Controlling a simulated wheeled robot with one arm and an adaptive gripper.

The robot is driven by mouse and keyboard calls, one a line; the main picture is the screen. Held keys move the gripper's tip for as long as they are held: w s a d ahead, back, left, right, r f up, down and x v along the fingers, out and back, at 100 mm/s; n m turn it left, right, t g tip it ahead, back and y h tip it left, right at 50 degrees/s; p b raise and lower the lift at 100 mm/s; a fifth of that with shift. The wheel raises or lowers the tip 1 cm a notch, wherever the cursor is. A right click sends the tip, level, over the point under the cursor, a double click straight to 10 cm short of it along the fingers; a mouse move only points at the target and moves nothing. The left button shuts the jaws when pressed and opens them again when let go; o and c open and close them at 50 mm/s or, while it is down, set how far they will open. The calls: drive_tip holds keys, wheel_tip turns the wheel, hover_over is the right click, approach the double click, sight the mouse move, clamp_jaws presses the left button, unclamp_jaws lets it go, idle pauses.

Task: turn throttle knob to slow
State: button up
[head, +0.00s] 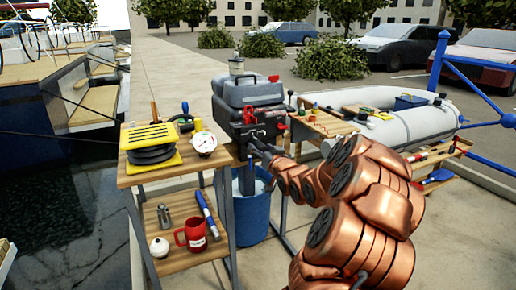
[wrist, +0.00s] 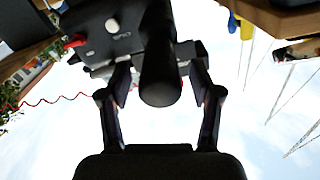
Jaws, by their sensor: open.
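The grey outboard motor (head: 248,92) stands upright on a stand in the head view, with a red part on its front. A black cylindrical grip (wrist: 160,82), which looks like the throttle knob, points toward the wrist camera. My gripper (wrist: 158,66) is open, with one finger on each side of the grip. Gaps show between fingers and grip, so I see no clear contact. In the head view my copper arm reaches the motor's front, and my gripper (head: 260,150) is small and dark there. No slow mark is readable.
A wooden side table (head: 165,175) left of the motor holds a yellow-black hose reel (head: 150,145), a gauge (head: 204,143) and a red mug (head: 191,233). A blue bucket (head: 252,215) stands below the motor. A grey inflatable boat (head: 400,125) lies to the right.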

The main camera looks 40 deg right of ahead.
drive_tip(key=shift+x, duration=1.2)
drive_tip(key=shift+c, duration=0.3)
drive_tip(key=c, duration=1.1)
drive_tip(key=shift+f, duration=0.1)
drive_tip(key=n+b, duration=0.2)
drive_tip(key=n, duration=0.2)
drive_tip(key=shift+n+b, duration=0.3)
drive_tip(key=shift+b, duration=0.1)
drive_tip(key=shift+n+b, duration=0.75)
drive_tip(key=shift+n, duration=0.95)
